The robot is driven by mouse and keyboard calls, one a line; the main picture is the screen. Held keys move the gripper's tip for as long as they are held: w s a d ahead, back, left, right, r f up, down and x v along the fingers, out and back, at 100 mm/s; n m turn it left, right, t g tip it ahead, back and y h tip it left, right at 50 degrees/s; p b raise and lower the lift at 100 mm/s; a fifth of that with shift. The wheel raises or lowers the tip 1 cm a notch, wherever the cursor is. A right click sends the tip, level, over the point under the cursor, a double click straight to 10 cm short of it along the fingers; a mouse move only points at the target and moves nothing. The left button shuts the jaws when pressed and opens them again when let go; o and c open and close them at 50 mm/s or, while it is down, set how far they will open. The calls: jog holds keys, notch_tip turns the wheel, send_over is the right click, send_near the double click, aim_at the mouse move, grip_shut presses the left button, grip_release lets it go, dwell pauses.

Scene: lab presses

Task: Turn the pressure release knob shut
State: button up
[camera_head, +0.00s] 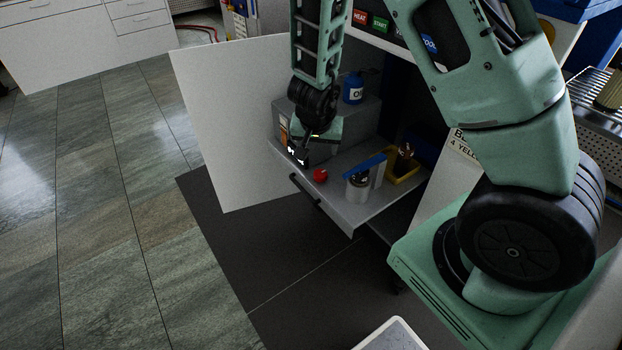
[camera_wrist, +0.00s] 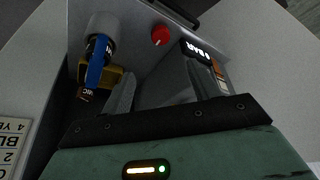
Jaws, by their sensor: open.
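The red pressure release knob (camera_head: 320,175) sits on the grey shelf plate, near its front edge. It also shows in the wrist view (camera_wrist: 160,36), top centre, with a pale mark on its face. My gripper (camera_wrist: 163,78) is open, its two grey fingers apart and nothing held between them. In the wrist view the knob lies beyond the fingertips, not touched. In the head view my gripper (camera_head: 312,146) hangs just above and left of the knob, its fingers mostly hidden by the wrist.
A lit BAR display (camera_wrist: 197,47) stands beside the knob. A blue oil can (camera_head: 353,88) stands behind. A white door (camera_head: 225,120) stands open at left.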

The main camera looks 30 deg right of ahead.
aim_at(320, 174)
jog(key=b+x, duration=0.9)
jog(key=x, duration=0.7)
jog(key=shift+f, duration=0.4)
jog(key=shift+c, duration=0.3)
jog(key=c, duration=0.9)
